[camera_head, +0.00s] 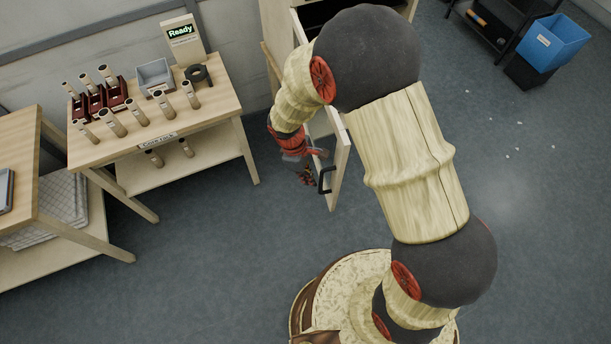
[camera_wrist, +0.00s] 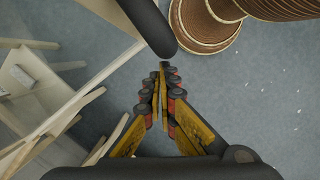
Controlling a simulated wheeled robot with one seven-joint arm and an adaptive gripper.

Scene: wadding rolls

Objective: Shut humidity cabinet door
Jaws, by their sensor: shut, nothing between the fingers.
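The humidity cabinet (camera_head: 280,22) stands at the top middle in the head view, largely hidden behind my arm. Its pale door (camera_head: 341,165) stands open, swung out toward the front. A dark handle (camera_head: 325,180) is on the door's left-hand face. My gripper (camera_head: 309,181) is shut and empty, just left of the handle. In the wrist view my gripper (camera_wrist: 163,68) has its fingertips together close to a large dark bar (camera_wrist: 148,24), which looks like the handle. I cannot tell whether they touch.
A wooden table (camera_head: 215,115) at left holds several wadding rolls, dark red racks, a grey bin (camera_head: 155,76), a tape roll and a "Ready" sign (camera_head: 182,40). Another table (camera_head: 40,190) is at far left. A blue bin (camera_head: 553,42) is at top right.

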